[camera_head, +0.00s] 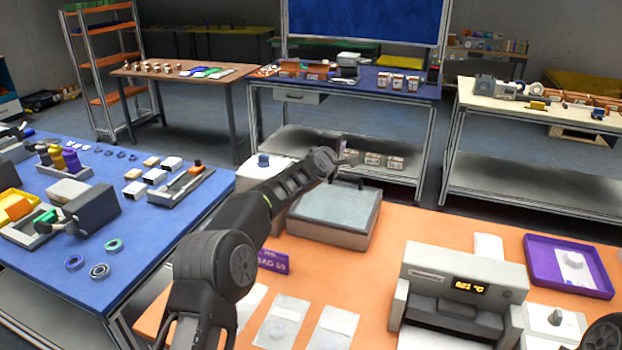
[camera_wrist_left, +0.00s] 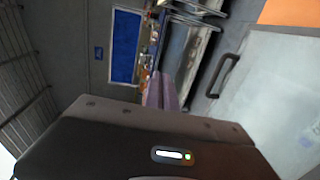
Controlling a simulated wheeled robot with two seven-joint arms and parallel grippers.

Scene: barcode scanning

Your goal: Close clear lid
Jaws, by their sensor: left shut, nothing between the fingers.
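The grey-white box (camera_head: 318,238) stands on the orange table, left of the middle. The pale, see-through-looking clear lid (camera_head: 335,204) lies over its top; whether it sits fully down I cannot tell. A dark handle (camera_head: 350,184) is at its far edge. In the left wrist view the lid (camera_wrist_left: 275,95) fills the right side, with its dark handle (camera_wrist_left: 222,75) at the edge. My left gripper (camera_head: 350,158) is shut and empty, above and beyond the far edge of the lid. Its arm crosses over the box's left side.
A white device with a lit display (camera_head: 470,287) stands to the right on the orange table (camera_head: 400,225). A purple tray (camera_head: 535,252) lies beyond it. White packets (camera_head: 333,328) lie in front of the box. A blue table (camera_head: 130,215) is at the left.

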